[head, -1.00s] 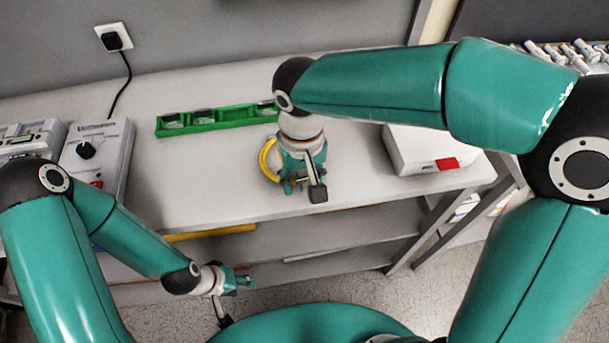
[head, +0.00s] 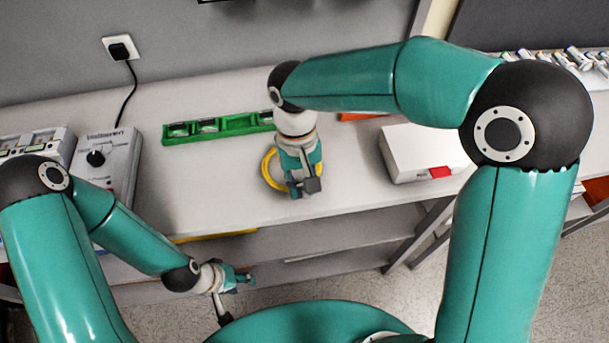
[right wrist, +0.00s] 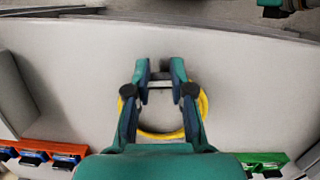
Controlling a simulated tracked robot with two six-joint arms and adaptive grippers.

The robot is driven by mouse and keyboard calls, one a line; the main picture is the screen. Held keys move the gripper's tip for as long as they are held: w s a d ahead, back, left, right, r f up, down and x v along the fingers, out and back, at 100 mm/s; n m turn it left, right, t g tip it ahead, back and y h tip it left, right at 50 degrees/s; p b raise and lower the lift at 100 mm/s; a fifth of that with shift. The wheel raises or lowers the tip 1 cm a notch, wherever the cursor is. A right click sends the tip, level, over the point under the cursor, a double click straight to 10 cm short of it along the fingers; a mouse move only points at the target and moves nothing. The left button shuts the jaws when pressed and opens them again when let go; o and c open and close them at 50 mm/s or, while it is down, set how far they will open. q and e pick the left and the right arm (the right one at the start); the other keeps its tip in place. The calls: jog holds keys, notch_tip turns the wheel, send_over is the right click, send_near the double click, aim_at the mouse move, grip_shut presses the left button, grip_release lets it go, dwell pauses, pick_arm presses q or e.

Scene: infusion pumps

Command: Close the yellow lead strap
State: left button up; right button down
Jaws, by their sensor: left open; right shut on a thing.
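The yellow lead strap (head: 266,172) is a round loop lying on the table, partly hidden behind my right gripper in the head view. It shows as a ring in the right wrist view (right wrist: 204,106). My right gripper (head: 303,187) is low over the table at the strap. In the right wrist view its fingers (right wrist: 160,72) stand a little apart, shut on a small part of the strap between them, hard to make out. Whether the strap's ends meet is hidden. My left gripper (head: 243,279) is open and empty, in front of the table edge.
A green tray (head: 235,126) lies behind the strap, an orange tray (head: 362,116) right of it. A white box (head: 407,170) with a red tab stands at right. A grey device (head: 122,150) with a black knob stands at left. The table front around the strap is clear.

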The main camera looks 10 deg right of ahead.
jog(key=g+p, duration=0.1)
jog(key=p, duration=0.1)
jog(key=w+g+p, duration=0.1)
jog(key=g+p, duration=0.1)
jog(key=p, duration=0.1)
jog(key=shift+r, duration=0.3)
jog(key=shift+w+f+g+h+p, duration=0.25)
jog(key=shift+f+g+h+p, duration=0.05)
jog(key=shift+g+p, duration=0.75)
jog(key=c, duration=1)
grip_release()
jog(key=v, duration=1.2)
jog(key=shift+a, duration=0.1)
